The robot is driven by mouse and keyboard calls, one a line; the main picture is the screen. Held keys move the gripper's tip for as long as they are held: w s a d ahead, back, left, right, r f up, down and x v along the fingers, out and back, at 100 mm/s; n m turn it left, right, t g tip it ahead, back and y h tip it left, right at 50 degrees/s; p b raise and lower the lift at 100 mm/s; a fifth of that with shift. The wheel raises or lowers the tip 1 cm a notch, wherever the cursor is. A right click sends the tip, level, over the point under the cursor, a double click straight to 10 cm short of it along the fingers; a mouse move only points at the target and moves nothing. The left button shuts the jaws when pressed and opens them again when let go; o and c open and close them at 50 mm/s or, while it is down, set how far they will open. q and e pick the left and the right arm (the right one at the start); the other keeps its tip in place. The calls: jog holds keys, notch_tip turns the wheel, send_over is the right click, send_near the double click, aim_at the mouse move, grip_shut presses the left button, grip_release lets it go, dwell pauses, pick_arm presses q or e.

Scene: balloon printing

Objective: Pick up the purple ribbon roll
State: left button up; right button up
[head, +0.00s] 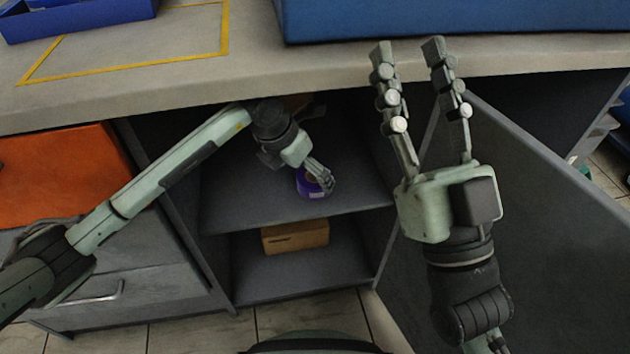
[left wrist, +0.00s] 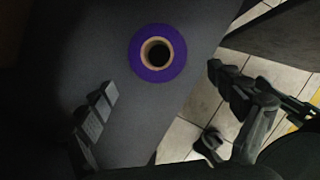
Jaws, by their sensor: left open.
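The purple ribbon roll (head: 308,187) stands on the upper shelf inside the open cabinet. In the left wrist view the purple ribbon roll (left wrist: 157,53) shows its round face and tan core, near the shelf's edge. My left gripper (head: 324,182) reaches into the cabinet and partly covers the roll in the head view. In the left wrist view its fingers (left wrist: 160,84) are spread apart, with the roll beyond the gap between them and nothing held. My right gripper (head: 410,46) is raised in front of the counter, its fingers apart and empty.
A cardboard box (head: 296,236) sits on the lower shelf. The grey cabinet door (head: 540,215) stands open at right. The counter (head: 200,80) overhangs the shelf, and a blue bin (head: 75,18) stands on it. An orange panel (head: 65,175) is left of the cabinet.

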pick_arm(q)
jog(key=shift+w+d, duration=0.35)
jog(key=shift+w, duration=0.1)
jog(key=b+x, duration=0.1)
jog(key=x, duration=0.3)
jog(key=shift+w+d+f, duration=0.15)
jog(key=shift+w+d, duration=0.05)
jog(key=shift+w, duration=0.05)
jog(key=shift+w+d+f, duration=0.1)
jog(key=shift+f, duration=0.2)
pick_arm(e)
jog(key=shift+s+d+r+t, duration=0.5)
jog(key=shift+s+r+t, duration=0.3)
jog(key=shift+s+t, duration=0.1)
pick_arm(q)
jog(key=c, duration=1.2)
jog(key=shift+c, duration=0.4)
jog(key=shift+r, duration=0.15)
